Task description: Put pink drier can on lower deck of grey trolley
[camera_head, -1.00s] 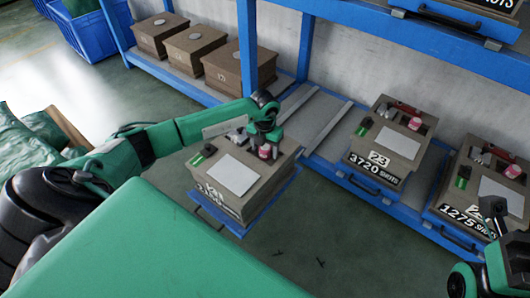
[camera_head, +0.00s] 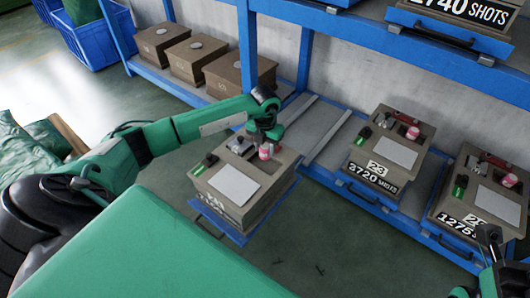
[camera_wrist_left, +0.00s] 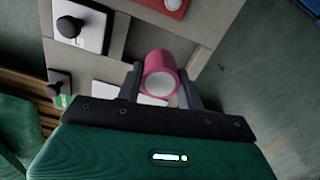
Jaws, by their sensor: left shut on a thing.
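The pink drier can (camera_head: 265,153) is between the fingers of my left gripper (camera_head: 264,144), which is shut on it. In the left wrist view the pink can (camera_wrist_left: 158,68) lies between the two dark fingers of the left gripper (camera_wrist_left: 160,88), its pale round end facing the camera. The can is over or at the top of a brown mould box (camera_head: 262,203); I cannot tell whether it touches. My right gripper (camera_head: 489,240) is partly seen at the lower right edge; its fingers are unclear. I cannot make out a grey trolley or its lower deck.
The mould box sits on a blue support (camera_head: 232,238). A blue rack (camera_head: 345,191) holds more mould boxes on the right, some with pink cans, and several brown boxes at the back left. Blue bins (camera_head: 92,45) stand far left. Green floor is clear in front.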

